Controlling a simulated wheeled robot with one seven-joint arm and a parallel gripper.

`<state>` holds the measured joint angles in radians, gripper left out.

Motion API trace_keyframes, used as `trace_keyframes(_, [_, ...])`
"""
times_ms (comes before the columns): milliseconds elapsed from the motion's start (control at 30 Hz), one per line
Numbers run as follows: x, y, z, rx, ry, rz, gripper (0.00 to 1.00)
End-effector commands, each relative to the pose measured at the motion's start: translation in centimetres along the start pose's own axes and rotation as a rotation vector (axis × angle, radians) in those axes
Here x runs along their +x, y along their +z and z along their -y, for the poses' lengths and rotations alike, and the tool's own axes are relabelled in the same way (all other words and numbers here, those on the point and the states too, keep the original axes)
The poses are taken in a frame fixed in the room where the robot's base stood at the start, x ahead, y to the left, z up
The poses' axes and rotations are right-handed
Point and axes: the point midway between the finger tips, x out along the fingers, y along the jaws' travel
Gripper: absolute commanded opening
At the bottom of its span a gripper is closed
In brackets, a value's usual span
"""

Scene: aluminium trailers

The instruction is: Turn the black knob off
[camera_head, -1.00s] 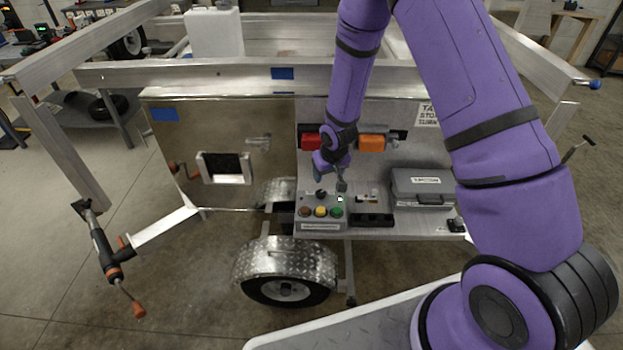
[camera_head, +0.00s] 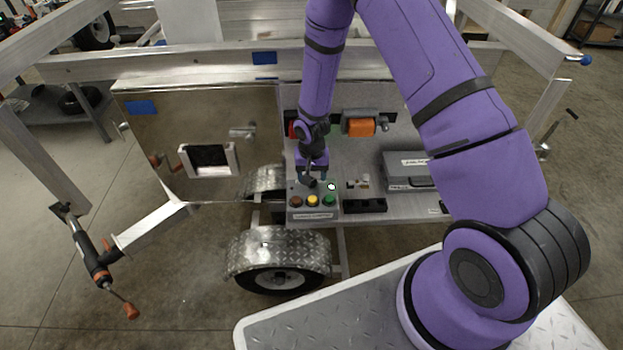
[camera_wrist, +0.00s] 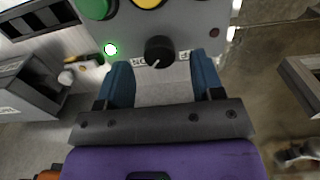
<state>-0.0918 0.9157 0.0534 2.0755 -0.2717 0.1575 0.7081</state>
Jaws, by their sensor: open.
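The black knob (camera_wrist: 159,51) is on the grey control box, between and just beyond my fingertips in the wrist view. It is round with a white pointer line slanting toward the lower left. Part of a white label shows beside it. My gripper (camera_wrist: 162,80) is open, with one blue finger on each side of the knob's line and a gap to both. In the head view my gripper (camera_head: 309,180) hangs over the back of the control box (camera_head: 313,216) and mostly hides the knob. A green light (camera_wrist: 110,49) glows on the box.
Red, yellow (camera_head: 312,201) and green buttons line the front of the box. A black socket strip (camera_head: 364,206) and a grey case (camera_head: 407,170) stand to its right on the trailer shelf. An orange item (camera_head: 360,127) is behind. A steel panel (camera_head: 205,120) stands left.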

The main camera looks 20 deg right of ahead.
Motion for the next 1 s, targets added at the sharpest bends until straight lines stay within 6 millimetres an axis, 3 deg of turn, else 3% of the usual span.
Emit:
trace_keyframes(200, [1.9,0.0,0.0,-0.001,0.001,0.0,0.61])
trace_keyframes(533, [2.1,0.0,0.0,-0.001,0.0,-0.001,0.61])
trace_keyframes(567, [2.1,0.0,0.0,-0.001,0.0,-0.001,0.59])
trace_keyframes(767, [2.1,0.0,0.0,-0.001,0.0,-0.001,0.13])
trace_keyframes(1000, [2.1,0.0,0.0,-0.013,0.0,-0.001,0.12])
